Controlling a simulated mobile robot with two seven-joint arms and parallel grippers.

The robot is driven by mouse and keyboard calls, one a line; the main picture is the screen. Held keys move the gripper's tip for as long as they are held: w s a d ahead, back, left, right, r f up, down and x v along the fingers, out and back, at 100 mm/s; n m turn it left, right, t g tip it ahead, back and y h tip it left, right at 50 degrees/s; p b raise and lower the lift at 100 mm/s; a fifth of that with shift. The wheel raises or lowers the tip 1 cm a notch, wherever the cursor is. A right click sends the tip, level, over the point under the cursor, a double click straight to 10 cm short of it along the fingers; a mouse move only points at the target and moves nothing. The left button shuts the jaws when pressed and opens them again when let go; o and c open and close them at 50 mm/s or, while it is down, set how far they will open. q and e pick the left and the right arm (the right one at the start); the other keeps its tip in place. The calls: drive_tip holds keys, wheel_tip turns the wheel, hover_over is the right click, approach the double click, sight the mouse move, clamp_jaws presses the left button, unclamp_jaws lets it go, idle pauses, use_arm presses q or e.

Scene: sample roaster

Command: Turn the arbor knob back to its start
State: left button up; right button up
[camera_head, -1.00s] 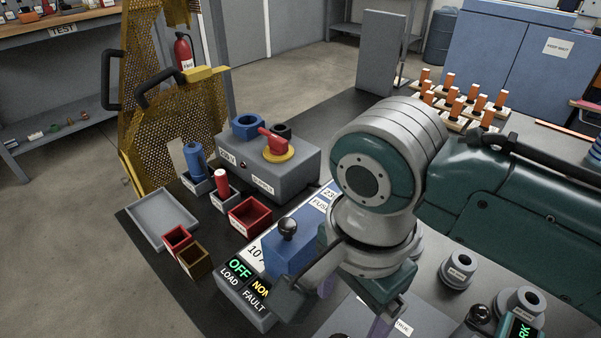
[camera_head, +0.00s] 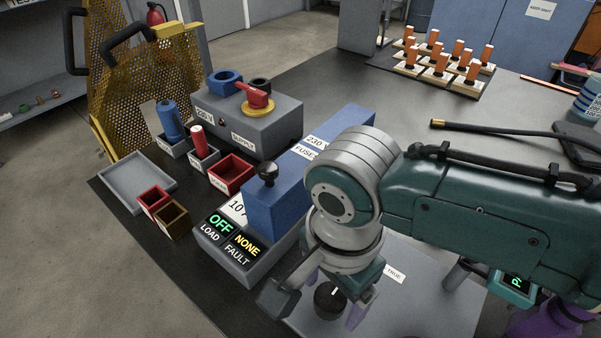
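A round black knob (camera_head: 329,302) with a white mark on top stands on the pale plate (camera_head: 404,302) at the bottom centre; I take it for the arbor knob. A label reading TRUE (camera_head: 395,274) lies on the plate. My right gripper (camera_head: 334,298) points down over the knob, with its purple-tipped fingers apart and the knob showing between them. I see no clear contact, and the arm hides part of the plate. My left gripper is not in view.
A blue fuse housing (camera_head: 285,190) with a black ball handle (camera_head: 267,170) stands close left of my wrist. The grey supply box (camera_head: 270,130) with a red handle is behind. Orange-topped pieces (camera_head: 438,62) stand at the back.

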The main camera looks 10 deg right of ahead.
clamp_jaws()
idle(0.4)
